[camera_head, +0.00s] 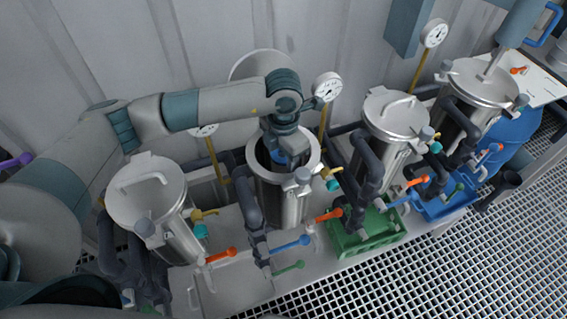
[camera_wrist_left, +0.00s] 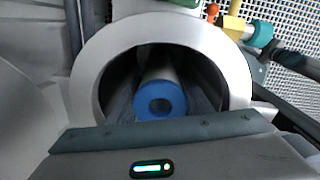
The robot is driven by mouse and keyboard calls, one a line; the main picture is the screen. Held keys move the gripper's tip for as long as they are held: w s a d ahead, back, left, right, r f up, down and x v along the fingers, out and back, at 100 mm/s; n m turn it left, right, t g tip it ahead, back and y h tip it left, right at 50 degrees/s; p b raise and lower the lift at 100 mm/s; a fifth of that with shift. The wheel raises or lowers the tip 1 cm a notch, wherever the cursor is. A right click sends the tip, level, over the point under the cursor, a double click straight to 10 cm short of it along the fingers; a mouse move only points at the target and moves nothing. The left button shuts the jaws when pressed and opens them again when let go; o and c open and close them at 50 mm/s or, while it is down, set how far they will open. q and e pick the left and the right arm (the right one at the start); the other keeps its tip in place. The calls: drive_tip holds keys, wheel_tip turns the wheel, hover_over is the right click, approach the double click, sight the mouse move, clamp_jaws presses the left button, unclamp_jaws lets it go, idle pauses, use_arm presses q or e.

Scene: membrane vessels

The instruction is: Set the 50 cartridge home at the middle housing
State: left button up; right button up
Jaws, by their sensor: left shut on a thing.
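The open steel housing (camera_head: 285,205) stands second from the left, its mouth facing up. My left gripper (camera_head: 281,150) is over that mouth, pointing down, and shut on the blue-ended cartridge (camera_head: 279,158). In the left wrist view the cartridge's blue ring end (camera_wrist_left: 160,99) with a dark hole lies inside the housing's wide metal rim (camera_wrist_left: 88,72), its pale body running down into the bore. No number is readable. My right gripper is not in view.
Closed steel housings stand left (camera_head: 150,195) and right (camera_head: 393,115) of the open one, with another at far right (camera_head: 480,95). Pressure gauges (camera_head: 327,87), dark pipes and coloured valve handles (camera_head: 328,215) crowd close around. A green crate (camera_head: 365,235) stands in front.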

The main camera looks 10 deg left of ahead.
use_arm(q)
drive_tip(key=shift+a+f+b, duration=0.1)
drive_tip(key=shift+f+b, duration=0.15)
drive_tip(key=shift+b, duration=0.3)
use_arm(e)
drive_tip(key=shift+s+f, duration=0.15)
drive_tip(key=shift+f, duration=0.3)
use_arm(q)
drive_tip(key=o, duration=1.6)
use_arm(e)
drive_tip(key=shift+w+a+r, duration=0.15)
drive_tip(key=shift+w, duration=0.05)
